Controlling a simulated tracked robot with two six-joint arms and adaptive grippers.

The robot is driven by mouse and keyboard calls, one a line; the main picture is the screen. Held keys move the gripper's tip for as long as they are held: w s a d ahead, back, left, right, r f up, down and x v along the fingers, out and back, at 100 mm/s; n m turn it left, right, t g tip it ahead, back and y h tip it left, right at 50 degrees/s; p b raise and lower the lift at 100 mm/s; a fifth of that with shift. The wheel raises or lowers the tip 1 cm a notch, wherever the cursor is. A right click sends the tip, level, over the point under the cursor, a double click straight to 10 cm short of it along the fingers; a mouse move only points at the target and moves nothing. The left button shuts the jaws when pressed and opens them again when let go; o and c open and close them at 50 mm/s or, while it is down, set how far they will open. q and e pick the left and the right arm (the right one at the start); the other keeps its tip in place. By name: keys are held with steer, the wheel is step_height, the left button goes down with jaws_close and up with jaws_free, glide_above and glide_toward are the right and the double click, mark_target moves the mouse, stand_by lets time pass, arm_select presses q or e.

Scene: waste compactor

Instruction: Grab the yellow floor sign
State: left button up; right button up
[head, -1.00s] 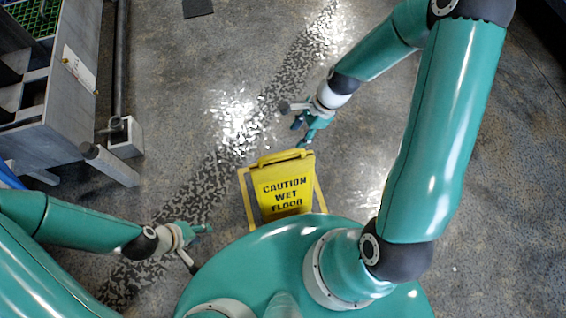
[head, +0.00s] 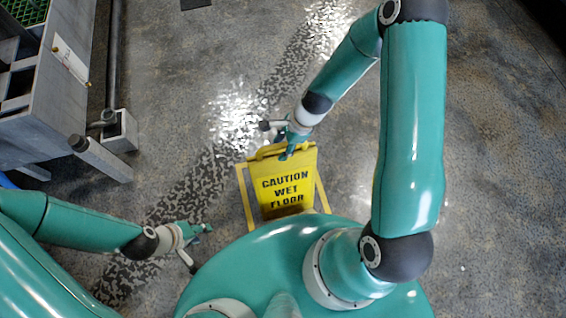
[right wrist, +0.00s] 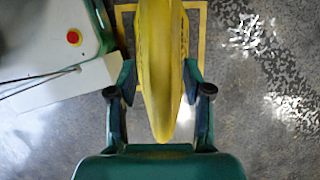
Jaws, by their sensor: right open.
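The yellow floor sign (head: 285,183) reads "CAUTION WET FLOOR" and stands upright on the floor just in front of my base in the head view. My right gripper (head: 284,146) is at the sign's top edge. In the right wrist view the sign's top (right wrist: 160,70) lies between the two open fingers of my right gripper (right wrist: 160,105), with a gap on each side. My left gripper (head: 200,246) is low at the left of my base, apart from the sign, with its fingers spread and empty.
A grey metal structure (head: 50,85) with a green grid and a short post (head: 100,158) stands at the left. A vertical pipe (head: 113,60) is beside it. The floor (head: 490,180) at the right is clear.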

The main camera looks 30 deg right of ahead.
steer(key=shift+c, duration=0.3)
jaws_close()
steer(key=shift+r, duration=0.1)
stand_by(0.4)
